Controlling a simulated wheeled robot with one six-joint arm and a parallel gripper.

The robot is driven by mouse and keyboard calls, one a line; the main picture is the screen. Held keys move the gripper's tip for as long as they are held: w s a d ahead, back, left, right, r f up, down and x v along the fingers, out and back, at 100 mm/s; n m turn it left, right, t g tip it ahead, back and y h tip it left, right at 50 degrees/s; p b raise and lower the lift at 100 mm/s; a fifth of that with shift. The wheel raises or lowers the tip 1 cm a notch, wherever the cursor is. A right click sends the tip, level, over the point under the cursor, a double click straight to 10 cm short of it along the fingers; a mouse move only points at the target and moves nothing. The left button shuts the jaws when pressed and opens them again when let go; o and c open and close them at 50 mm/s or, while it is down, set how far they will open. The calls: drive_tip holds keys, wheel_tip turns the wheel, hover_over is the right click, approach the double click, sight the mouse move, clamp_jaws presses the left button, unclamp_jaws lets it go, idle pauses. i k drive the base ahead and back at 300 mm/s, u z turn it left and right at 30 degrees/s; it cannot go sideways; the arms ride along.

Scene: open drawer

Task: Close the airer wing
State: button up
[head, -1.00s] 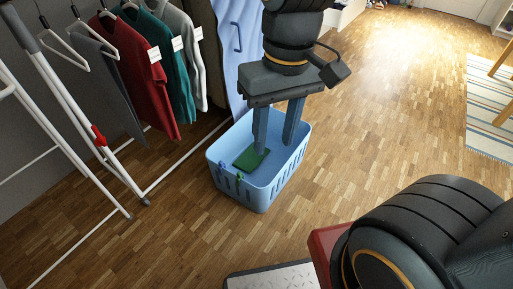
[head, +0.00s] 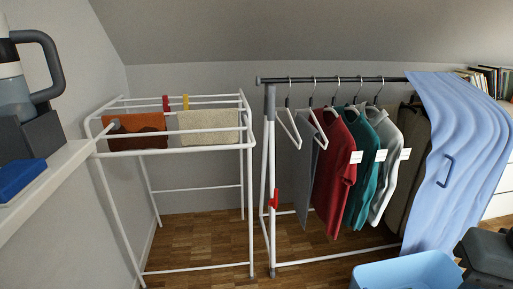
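The white airer (head: 248,205) stands at the left by the wall. Its top rails lie about level, with a front bar (head: 175,152) nearest me. I cannot tell for sure which part is its wing or where it hinges. A rust-orange cloth (head: 138,132) and a beige cloth (head: 208,127) hang over the rails. A red peg (head: 166,103) and a yellow peg (head: 186,102) sit on a rail behind. A dark part of my gripper (head: 488,255) shows at the lower right edge, beside the basket and far from the airer. Its fingers are out of view.
A clothes rack (head: 335,79) with several garments stands right of the airer, a light-blue cover (head: 460,150) over its right end. A light-blue basket (head: 408,272) is on the floor. At left, a white shelf (head: 45,188) juts in near the airer's front-left corner.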

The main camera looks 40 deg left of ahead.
sight(114, 123)
drive_tip(key=u, duration=1.4)
drive_tip(key=k, duration=0.4)
drive_tip(key=u, duration=0.6)
drive_tip(key=i, duration=0.45)
